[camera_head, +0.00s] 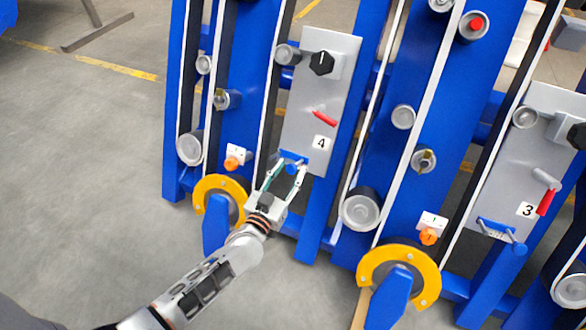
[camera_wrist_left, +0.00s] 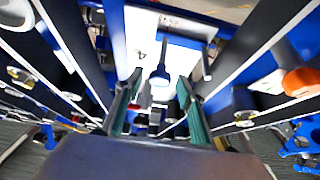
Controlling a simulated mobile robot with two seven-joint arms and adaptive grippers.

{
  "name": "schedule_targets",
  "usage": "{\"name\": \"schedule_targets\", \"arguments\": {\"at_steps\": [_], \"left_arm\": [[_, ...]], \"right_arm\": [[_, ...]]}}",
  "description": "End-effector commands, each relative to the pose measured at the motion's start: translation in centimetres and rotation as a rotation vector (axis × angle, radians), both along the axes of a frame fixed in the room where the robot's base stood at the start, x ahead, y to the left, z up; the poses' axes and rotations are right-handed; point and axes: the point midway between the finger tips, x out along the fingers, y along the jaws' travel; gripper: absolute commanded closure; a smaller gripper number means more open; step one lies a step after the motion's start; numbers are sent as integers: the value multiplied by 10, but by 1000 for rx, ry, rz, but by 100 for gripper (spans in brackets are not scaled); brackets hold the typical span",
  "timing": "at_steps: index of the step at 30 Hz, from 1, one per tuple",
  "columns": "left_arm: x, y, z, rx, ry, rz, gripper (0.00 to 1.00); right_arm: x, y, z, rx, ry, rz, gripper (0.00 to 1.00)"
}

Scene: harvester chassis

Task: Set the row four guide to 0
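The row four panel (camera_head: 309,100) is a light grey plate marked 4. Near its lower edge is a small blue fitting with a short peg (camera_head: 291,160), apparently the row four guide. My left gripper (camera_head: 285,168) is just in front of it with its fingers apart. In the left wrist view, a blue round-ended peg (camera_wrist_left: 160,77) stands out from the pale panel between and beyond my two open fingers (camera_wrist_left: 157,95). I see no clear contact with it. Any scale or zero mark is too small to read. My right gripper is not in view.
The row four panel also has a black knob (camera_head: 321,62) and a red lever (camera_head: 325,118). Panel 3 (camera_head: 520,150) with a similar blue fitting (camera_head: 497,228) is at the right. Yellow-rimmed wheels (camera_head: 400,262) stick out below. Open floor (camera_head: 80,170) lies at left.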

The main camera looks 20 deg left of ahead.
Motion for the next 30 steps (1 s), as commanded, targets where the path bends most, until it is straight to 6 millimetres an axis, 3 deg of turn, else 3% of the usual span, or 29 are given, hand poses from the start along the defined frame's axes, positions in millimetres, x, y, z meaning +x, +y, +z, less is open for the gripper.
{"name": "schedule_targets", "arguments": {"at_steps": [6, 14, 19, 30], "left_arm": [[14, -1, -1, 1, 2, -1, 61], [16, -1, 0, 1, 0, -1, 61], [16, -1, 0, 1, 0, -1, 100], [17, -10, 4, -1, -3, -1, 100]], "right_arm": [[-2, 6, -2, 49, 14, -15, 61], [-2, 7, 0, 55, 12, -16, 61], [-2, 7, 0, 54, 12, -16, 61], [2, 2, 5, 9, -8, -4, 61]]}}
